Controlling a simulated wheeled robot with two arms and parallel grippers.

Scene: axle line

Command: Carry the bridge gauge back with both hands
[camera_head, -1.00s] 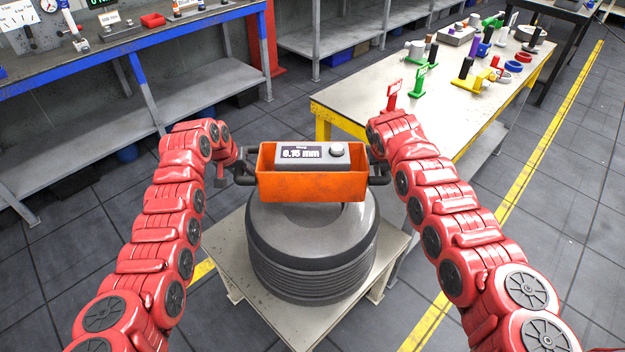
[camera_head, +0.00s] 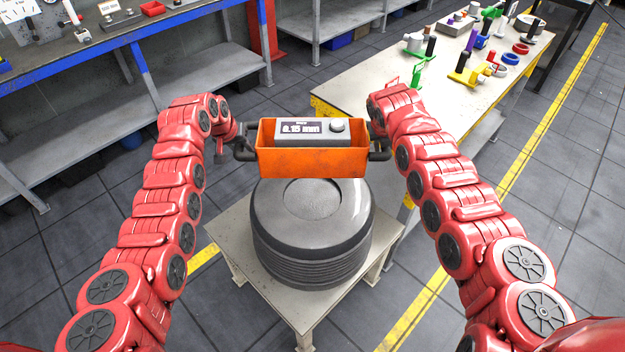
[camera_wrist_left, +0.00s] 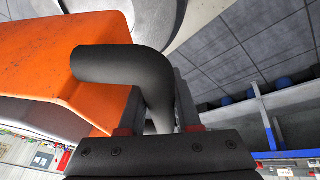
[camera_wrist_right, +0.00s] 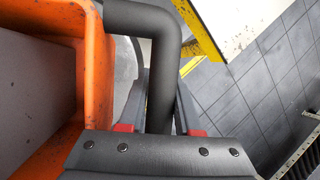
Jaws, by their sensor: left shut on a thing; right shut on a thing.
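The bridge gauge (camera_head: 312,162) is an orange open box with a grey unit inside, a display reading 0.15 mm and a round knob. It hangs level above the far part of the round grey drum (camera_head: 313,235). My left gripper (camera_head: 243,148) is shut on its dark left handle (camera_wrist_left: 120,65), which fills the left wrist view. My right gripper (camera_head: 379,150) is shut on the right handle (camera_wrist_right: 160,65). The fingertips are small in the head view.
The drum stands on a pale low stand (camera_head: 235,250). A pale table with yellow edges (camera_head: 370,95) holding several coloured parts is at the right. A blue-edged workbench (camera_head: 100,45) is at the left. Grey tiled floor (camera_head: 560,220) is open at the right.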

